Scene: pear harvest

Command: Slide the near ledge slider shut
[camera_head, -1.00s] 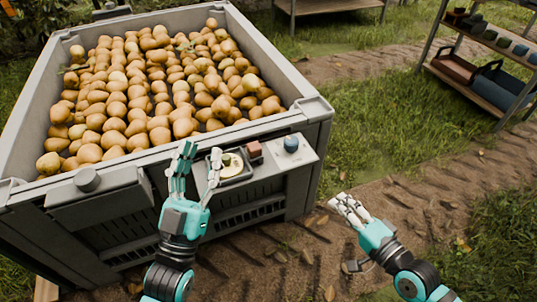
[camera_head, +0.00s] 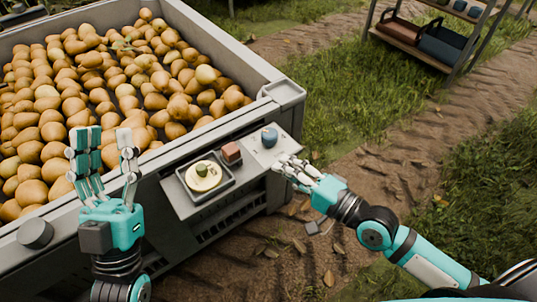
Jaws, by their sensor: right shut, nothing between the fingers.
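A ledge (camera_head: 178,200) runs along the near side of the crate. At its right end is a pale grey plate (camera_head: 262,152) with a blue knob (camera_head: 269,137), which looks like the slider. Left of the plate is an uncovered dark tray (camera_head: 226,184) holding a pale round item (camera_head: 203,177) with a green top. My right gripper (camera_head: 284,166) is shut and empty, its fingertips at the plate's near right edge, just below the knob; I cannot tell if they touch. My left gripper (camera_head: 104,148) is open and empty, upright in front of the crate's left part.
The grey crate (camera_head: 222,42) is full of pears (camera_head: 110,95). A reddish block (camera_head: 231,152) lies between tray and plate. A grey knob (camera_head: 35,233) is at lower left. A shelf rack (camera_head: 455,62) stands far right. The dirt path (camera_head: 390,165) on the right is clear.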

